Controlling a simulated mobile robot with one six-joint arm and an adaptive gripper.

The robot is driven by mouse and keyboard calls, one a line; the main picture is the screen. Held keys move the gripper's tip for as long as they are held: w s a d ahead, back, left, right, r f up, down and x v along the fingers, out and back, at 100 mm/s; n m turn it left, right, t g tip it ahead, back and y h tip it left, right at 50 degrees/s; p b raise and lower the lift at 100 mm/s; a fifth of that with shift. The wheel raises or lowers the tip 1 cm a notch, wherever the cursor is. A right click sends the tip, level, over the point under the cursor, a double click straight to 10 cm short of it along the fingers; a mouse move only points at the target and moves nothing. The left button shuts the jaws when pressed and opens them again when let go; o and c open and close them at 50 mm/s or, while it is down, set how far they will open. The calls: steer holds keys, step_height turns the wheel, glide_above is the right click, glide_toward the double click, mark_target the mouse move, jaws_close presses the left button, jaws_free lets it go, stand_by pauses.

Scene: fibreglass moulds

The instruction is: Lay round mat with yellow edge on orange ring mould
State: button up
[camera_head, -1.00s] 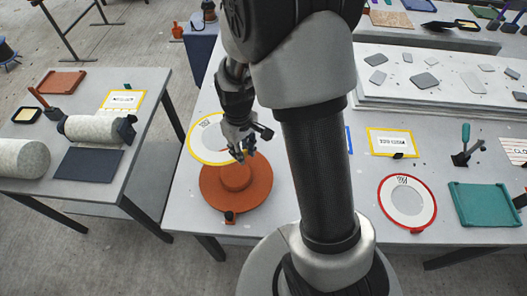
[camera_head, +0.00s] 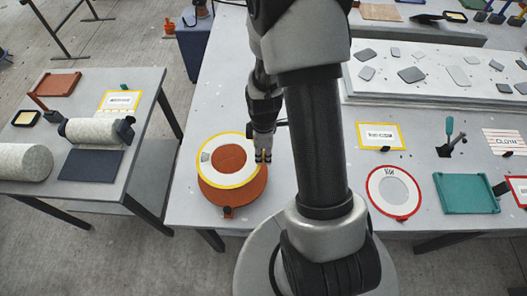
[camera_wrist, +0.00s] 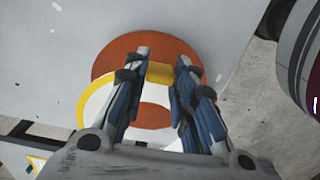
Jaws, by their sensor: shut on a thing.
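The round mat with the yellow edge (camera_head: 228,180) is a flat white ring with a wide central hole. In the head view it is over the orange ring mould (camera_head: 232,198), shifted towards its far side. Orange shows through the hole, and the mould's near rim is uncovered. My gripper (camera_head: 263,156) is shut on the mat's right edge. In the wrist view the yellow edge (camera_wrist: 160,73) is between the fingers, with the orange mould (camera_wrist: 118,55) behind it. I cannot tell whether the mat touches the mould.
A white mat with a red edge (camera_head: 372,188) and a teal tray (camera_head: 467,193) are on the same table, right of my arm. A yellow-framed card (camera_head: 381,136) lies behind them. A separate table on the left holds rollers (camera_head: 92,130) and a dark sheet (camera_head: 91,165).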

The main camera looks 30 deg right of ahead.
steer(key=shift+f+b, duration=4.45)
steer(key=shift+f, duration=0.75)
steer(key=shift+f, duration=0.25)
steer(key=o, duration=1.1)
steer(key=shift+c, duration=0.2)
step_height(320, 180, up, 12)
steer(key=shift+r, duration=0.1)
